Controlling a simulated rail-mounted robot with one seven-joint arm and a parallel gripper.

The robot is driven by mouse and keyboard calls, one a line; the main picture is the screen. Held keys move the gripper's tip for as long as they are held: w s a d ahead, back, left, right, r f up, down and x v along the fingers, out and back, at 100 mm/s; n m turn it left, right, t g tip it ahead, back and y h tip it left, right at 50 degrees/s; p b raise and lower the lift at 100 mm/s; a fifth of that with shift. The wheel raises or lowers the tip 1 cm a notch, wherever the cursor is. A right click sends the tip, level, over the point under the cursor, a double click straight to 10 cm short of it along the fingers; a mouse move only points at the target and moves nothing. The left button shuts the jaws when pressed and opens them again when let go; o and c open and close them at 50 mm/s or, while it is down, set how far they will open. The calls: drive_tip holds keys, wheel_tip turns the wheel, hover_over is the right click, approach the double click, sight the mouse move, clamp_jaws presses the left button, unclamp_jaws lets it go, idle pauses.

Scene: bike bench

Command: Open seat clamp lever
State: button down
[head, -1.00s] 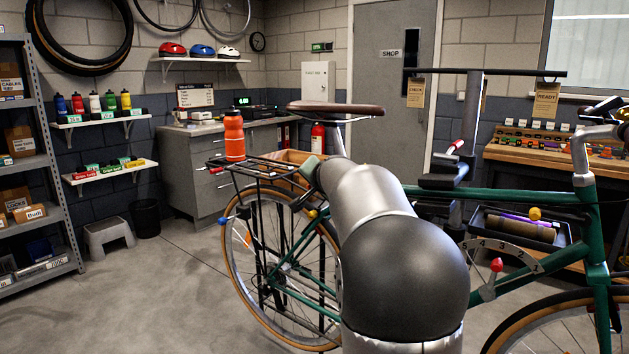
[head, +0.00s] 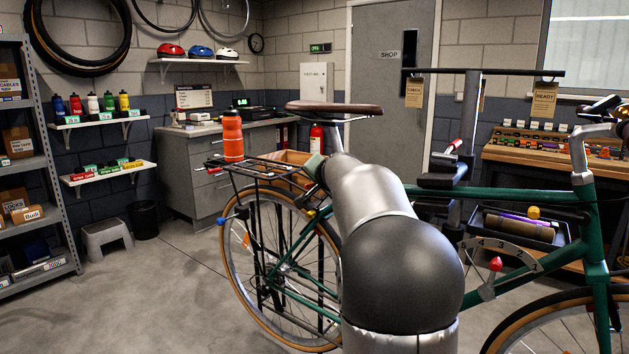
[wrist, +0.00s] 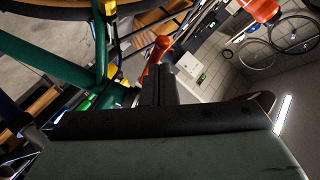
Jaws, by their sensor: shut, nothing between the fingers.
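The seat clamp lever (wrist: 158,50) shows in the wrist view as a red handle just beyond my fingertips, beside the green frame tubes. My gripper (wrist: 159,78) is shut and empty, its dark fingers close to the lever's lower part. I cannot tell whether they touch it. In the head view the green bike (head: 510,195) stands side-on with its brown saddle (head: 334,109) on top. My arm hides the seat clamp, its lever and my fingertips there.
An orange bottle (head: 232,136) stands on the rear rack (head: 262,168). A repair stand (head: 470,110) with a red-tipped handle (head: 454,146) rises behind the frame. A red knob (head: 496,264) sits on a numbered dial.

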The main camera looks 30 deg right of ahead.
drive_tip(key=s+a+r+p, duration=0.1)
drive_tip(key=s+a+p, duration=0.1)
drive_tip(key=a, duration=0.3)
drive_tip(key=s+a+r+p, duration=0.2)
drive_tip(key=a+p, duration=0.3)
drive_tip(key=shift+s+r+p, duration=0.25)
drive_tip(key=shift+s+p, duration=0.05)
drive_tip(key=shift+s, duration=0.1)
drive_tip(key=s+a+f+n+g+y+p, duration=0.2)
drive_tip(key=s+a+f+n+g+p, duration=0.15)
drive_tip(key=s+a, duration=0.5)
drive_tip(key=s+a+f+n+g+y+p, duration=0.3)
drive_tip(key=s+a+f+n+p, duration=0.15)
drive_tip(key=s+a, duration=0.35)
drive_tip(key=s+a+f+n+g+p, duration=0.1)
drive_tip(key=s+f+n+g+p, duration=0.1)
drive_tip(key=s, duration=0.7)
drive_tip(key=s+a+f+n+g+p, duration=0.2)
drive_tip(key=s+n+g, duration=0.1)
drive_tip(key=s, duration=0.7)
drive_tip(key=shift+s+n+g+h, duration=0.2)
drive_tip(key=shift+n+g+h, duration=0.1)
drive_tip(key=shift+g, duration=0.35)
